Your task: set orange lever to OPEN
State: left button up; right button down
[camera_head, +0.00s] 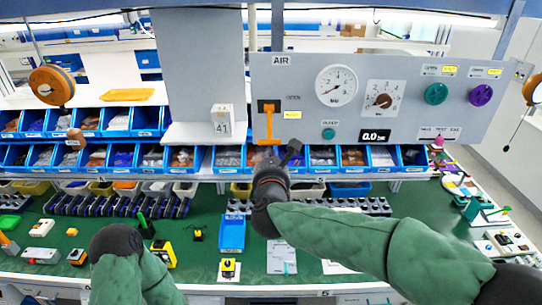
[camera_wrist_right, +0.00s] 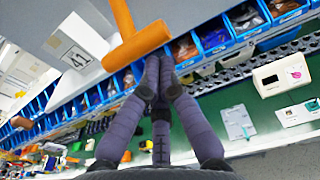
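The orange lever (camera_head: 268,122) is on the left part of the grey AIR panel (camera_head: 390,75). Its arm hangs down, ending in a crosswise handle near the bottom. The word OPEN (camera_head: 293,98) is printed to the right of the lever's upper end, above a yellow tag. My right gripper (camera_head: 292,150) is just right of and slightly below the handle. In the right wrist view the orange handle (camera_wrist_right: 137,46) lies just beyond the fingertips (camera_wrist_right: 161,62). The dark fingers are drawn together, with nothing visible between them. My left arm shows at lower left; its gripper is not visible.
Blue bins (camera_head: 325,157) line the shelf below and behind my right gripper. A box marked 41 (camera_head: 222,118) stands left of the lever. The panel also carries gauges, a green knob (camera_head: 436,93) and a purple knob (camera_head: 481,95). The green bench (camera_head: 205,255) holds small parts.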

jog(key=shift+s+r, duration=0.1)
jog(key=shift+s, duration=0.05)
jog(key=shift+s+r+b, duration=0.2)
jog(key=shift+r+b, duration=0.05)
jog(key=shift+b, duration=0.1)
jog(key=shift+s+r, duration=0.2)
jog(key=shift+r, duration=0.15)
notch_tip(320, 180, up, 14)
jog(key=s, duration=0.1)
jog(key=shift+r+b, duration=0.25)
jog(key=shift+b, duration=0.2)
dwell(0.7)
